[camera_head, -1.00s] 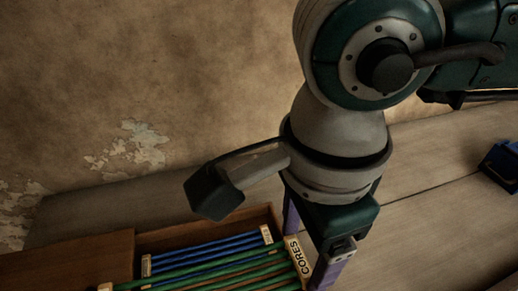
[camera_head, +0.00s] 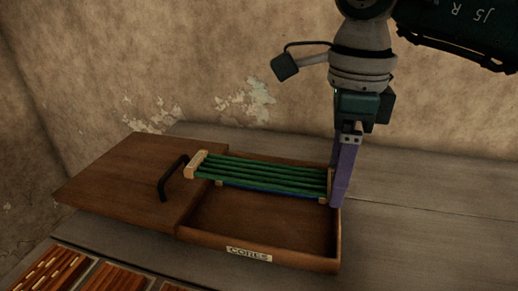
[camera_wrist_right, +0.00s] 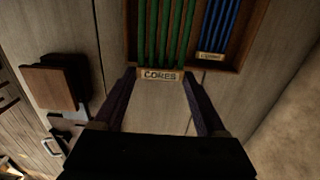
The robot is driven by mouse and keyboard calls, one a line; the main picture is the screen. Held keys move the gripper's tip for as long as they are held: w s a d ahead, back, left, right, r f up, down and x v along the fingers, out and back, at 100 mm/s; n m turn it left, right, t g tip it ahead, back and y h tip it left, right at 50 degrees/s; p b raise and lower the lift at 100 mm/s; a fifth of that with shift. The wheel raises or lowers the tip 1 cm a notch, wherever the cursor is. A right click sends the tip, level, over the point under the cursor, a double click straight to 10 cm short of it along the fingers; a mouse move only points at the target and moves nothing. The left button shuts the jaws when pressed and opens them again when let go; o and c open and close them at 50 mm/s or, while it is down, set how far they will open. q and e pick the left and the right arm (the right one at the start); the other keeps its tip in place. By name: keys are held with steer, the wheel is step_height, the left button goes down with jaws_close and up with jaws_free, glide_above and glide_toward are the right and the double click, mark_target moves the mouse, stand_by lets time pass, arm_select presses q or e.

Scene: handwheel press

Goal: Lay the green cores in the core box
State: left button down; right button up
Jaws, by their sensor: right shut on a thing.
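The green cores (camera_head: 262,176) form a bundle of several rods with pale wooden end blocks, the left one at the handle side (camera_head: 197,164). They also show in the wrist view (camera_wrist_right: 163,30), with an end block marked CORES (camera_wrist_right: 161,75). My right gripper (camera_head: 343,197) has its purple fingers shut on that end block at the bundle's right end. The core box (camera_head: 262,222) is brown wood with a bare front part. The bundle lies over its back part in the picture; I cannot tell whether it touches the floor. My left gripper is not in view.
Blue cores (camera_head: 262,190) show partly beneath the green ones, and clearly in the wrist view (camera_wrist_right: 220,25). A wooden lid (camera_head: 125,185) with a black handle (camera_head: 172,178) is at the box's left. Trays of orange rods (camera_head: 45,275) stand at front left.

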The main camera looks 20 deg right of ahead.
steer(key=shift+w+f+b, duration=0.1)
steer(key=shift+f+b, duration=0.2)
steer(key=shift+f, duration=0.1)
steer(key=b, duration=0.5)
glide_above(322, 233)
step_height(322, 233, down, 6)
steer(key=shift+f, duration=0.2)
steer(key=shift+f+b, duration=0.45)
steer(key=shift+b, duration=0.1)
steer(key=shift+f, duration=0.1)
steer(key=shift+f+b, duration=0.6)
